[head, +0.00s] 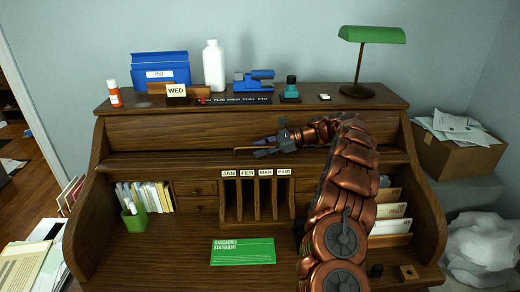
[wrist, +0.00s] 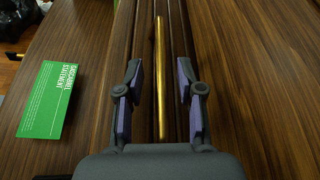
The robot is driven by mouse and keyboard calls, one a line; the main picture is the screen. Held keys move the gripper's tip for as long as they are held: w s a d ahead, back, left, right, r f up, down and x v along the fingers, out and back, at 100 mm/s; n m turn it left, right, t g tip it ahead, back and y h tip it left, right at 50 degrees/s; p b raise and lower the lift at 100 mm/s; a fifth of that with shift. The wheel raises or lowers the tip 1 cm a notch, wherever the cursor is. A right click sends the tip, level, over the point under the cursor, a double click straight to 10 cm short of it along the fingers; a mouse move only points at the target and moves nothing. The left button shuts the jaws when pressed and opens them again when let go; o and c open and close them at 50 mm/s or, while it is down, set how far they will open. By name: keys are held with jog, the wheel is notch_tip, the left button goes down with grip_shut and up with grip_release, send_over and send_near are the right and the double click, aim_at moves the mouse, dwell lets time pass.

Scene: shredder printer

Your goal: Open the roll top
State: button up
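The wooden roll-top desk (head: 200,250) fills the head view. Its roll top (head: 160,158) is a dark slatted band high up, with the drawers and pigeonholes below it uncovered. A brass handle bar (head: 243,149) runs along the roll top; in the wrist view the bar (wrist: 160,45) runs lengthwise between my fingers. My gripper (head: 262,146) is at the right part of this bar. In the wrist view my gripper (wrist: 157,75) is open, one finger on each side of the bar with gaps visible. Whether the fingers touch the roll top cannot be told.
The desk's top shelf holds a green lamp (head: 372,35), white bottle (head: 214,66), blue box (head: 160,70) and small items. A green booklet (head: 243,251) lies on the desktop. A green cup (head: 135,219) stands left. My arm covers part of the right compartments.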

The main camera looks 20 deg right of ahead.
notch_tip(320, 180, up, 4)
send_over(292, 158)
jog(key=shift+r, duration=0.15)
jog(key=shift+w, duration=0.1)
dwell(0.5)
jog(key=s+a+r+n+g+h, duration=0.1)
jog(key=s+a+r+n+g, duration=0.25)
jog(key=a, duration=0.75)
jog(key=s+a+r+n+g, duration=0.1)
jog(key=s+a+r+n, duration=0.4)
jog(key=a, duration=0.6)
jog(key=s+a+f+n+g+h, duration=0.1)
jog(key=s+a+g+h, duration=0.1)
jog(key=s+a, duration=0.6)
jog(key=s+f+n+g+h, duration=0.1)
jog(key=s+f+n+h, duration=0.15)
jog(key=s, duration=0.65)
jog(key=s+f+n+h, duration=0.2)
jog(key=s+n, duration=0.1)
jog(key=s, duration=0.6)
jog(key=s+d+f+n+h, duration=0.2)
jog(key=s+d+f, duration=0.1)
jog(key=s, duration=0.5)
jog(key=s+d+f+n+h, duration=0.2)
jog(key=s+d+f+h, duration=0.1)
jog(key=s, duration=0.4)
jog(key=shift+s+d+f, duration=0.15)
jog(key=shift+s+d, duration=0.25)
jog(key=shift+d, duration=0.5)
